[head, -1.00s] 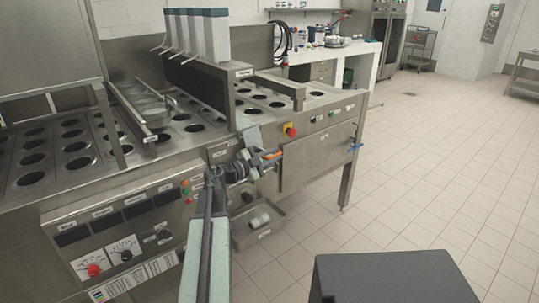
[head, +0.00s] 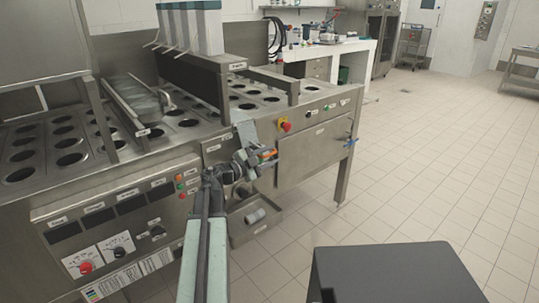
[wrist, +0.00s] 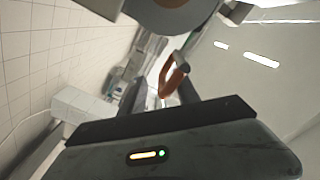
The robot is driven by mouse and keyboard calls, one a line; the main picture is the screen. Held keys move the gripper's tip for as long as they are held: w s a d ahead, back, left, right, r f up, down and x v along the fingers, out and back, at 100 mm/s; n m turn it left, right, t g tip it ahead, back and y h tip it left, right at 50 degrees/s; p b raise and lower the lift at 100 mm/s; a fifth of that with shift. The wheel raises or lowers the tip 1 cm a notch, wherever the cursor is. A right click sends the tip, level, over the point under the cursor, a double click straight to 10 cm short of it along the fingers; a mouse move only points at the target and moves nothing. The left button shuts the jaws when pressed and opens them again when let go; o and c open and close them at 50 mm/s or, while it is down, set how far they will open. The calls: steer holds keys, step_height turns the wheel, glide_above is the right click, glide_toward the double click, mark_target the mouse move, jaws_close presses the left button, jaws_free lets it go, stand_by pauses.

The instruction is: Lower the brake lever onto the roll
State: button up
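The orange brake lever (wrist: 172,76) shows in the wrist view as a bent loop above the gripper body, hanging below a large grey roll (wrist: 170,22) with a brown core at the top edge. A visible gap separates the loop from the roll there. In the head view the orange lever (head: 267,153) is small, at the machine's front. My gripper (head: 268,157) is beside it, and its dark fingers (wrist: 159,92) stand apart in the wrist view with the orange loop between or just beyond them. Contact cannot be told. The roll is hard to make out in the head view.
The steel filler machine (head: 155,165) fills the left, with a red stop button (head: 284,126) near the gripper. An open tray (head: 256,230) holding a small pale roll (head: 255,215) sits below it.

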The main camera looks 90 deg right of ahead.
steer(key=shift+w+d+f, duration=0.1)
steer(key=shift+w, duration=0.15)
steer(key=v, duration=0.7)
steer(key=shift+w+a, duration=0.2)
steer(key=shift+a, duration=0.1)
